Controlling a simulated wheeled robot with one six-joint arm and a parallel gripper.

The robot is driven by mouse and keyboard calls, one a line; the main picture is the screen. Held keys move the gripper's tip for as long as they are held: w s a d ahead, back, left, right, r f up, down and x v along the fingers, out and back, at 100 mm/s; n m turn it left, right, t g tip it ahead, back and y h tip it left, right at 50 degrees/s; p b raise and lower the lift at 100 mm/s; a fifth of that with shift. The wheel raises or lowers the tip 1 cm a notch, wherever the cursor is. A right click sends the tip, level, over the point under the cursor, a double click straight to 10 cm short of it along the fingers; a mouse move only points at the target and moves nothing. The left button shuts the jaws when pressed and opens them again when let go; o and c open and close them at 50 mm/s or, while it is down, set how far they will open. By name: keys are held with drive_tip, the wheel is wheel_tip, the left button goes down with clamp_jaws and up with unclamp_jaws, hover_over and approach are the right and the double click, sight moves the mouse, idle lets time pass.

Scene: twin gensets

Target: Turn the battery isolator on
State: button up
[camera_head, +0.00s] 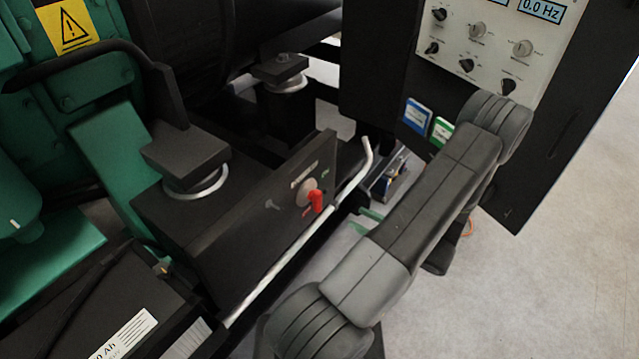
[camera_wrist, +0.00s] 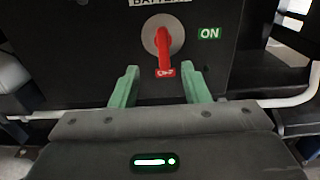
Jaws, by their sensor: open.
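The battery isolator is a red handle (camera_wrist: 164,48) on a round grey plate, on a black panel (camera_wrist: 95,45). In the wrist view the handle hangs down, its end at the red OFF label (camera_wrist: 165,73). A green ON label (camera_wrist: 209,34) is to its right. The red handle also shows in the head view (camera_head: 317,201). My gripper (camera_wrist: 156,80) is open, its green fingers apart to either side of the handle's lower end and nothing seen between them. In the head view the green fingers (camera_head: 366,221) show partly, right of the panel.
A bare metal rail (camera_head: 285,262) runs along the panel's front, close to my gripper. A black battery (camera_head: 110,310) sits lower left. A control cabinet (camera_head: 480,60) with knobs stands upper right. The floor at right is clear.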

sight(321, 198)
drive_tip(key=p+x, duration=0.1)
drive_tip(key=x, duration=1.2)
drive_tip(key=shift+w+a, duration=0.15)
drive_tip(key=shift+w, duration=0.3)
clamp_jaws()
